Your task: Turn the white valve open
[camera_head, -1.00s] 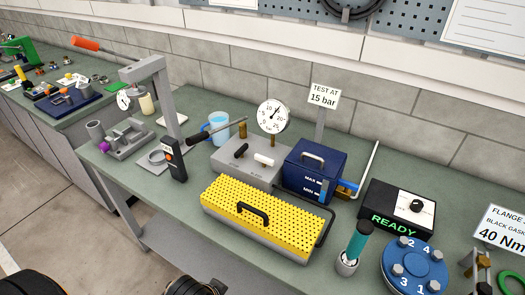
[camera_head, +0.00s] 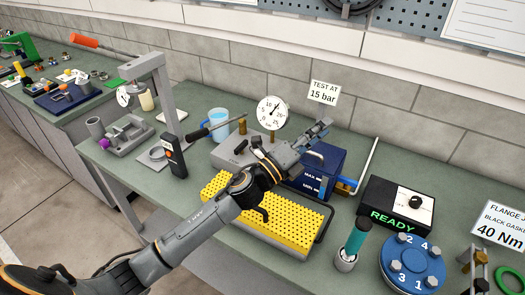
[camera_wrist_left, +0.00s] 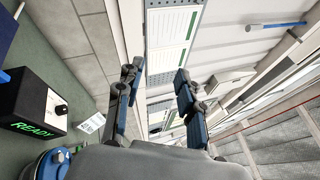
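The grey pump block (camera_head: 226,157) stands in the middle of the bench, with a black handle (camera_head: 241,147) on top. The white valve is hidden behind my left arm in the head view, and it does not show in the left wrist view. My left gripper (camera_head: 318,131) is raised over the block and the blue tank (camera_head: 327,167), pointing toward the wall. In the left wrist view its two fingers (camera_wrist_left: 155,88) are apart with nothing between them, so it is open and empty. My right gripper is not in view.
A pressure gauge (camera_head: 271,111) rises behind the block, near the sign reading 15 bar (camera_head: 322,93). A yellow perforated cover (camera_head: 302,228) lies in front. A READY box (camera_head: 385,205), a teal-handled tool (camera_head: 356,238) and a blue flange (camera_head: 412,262) stand to the right.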

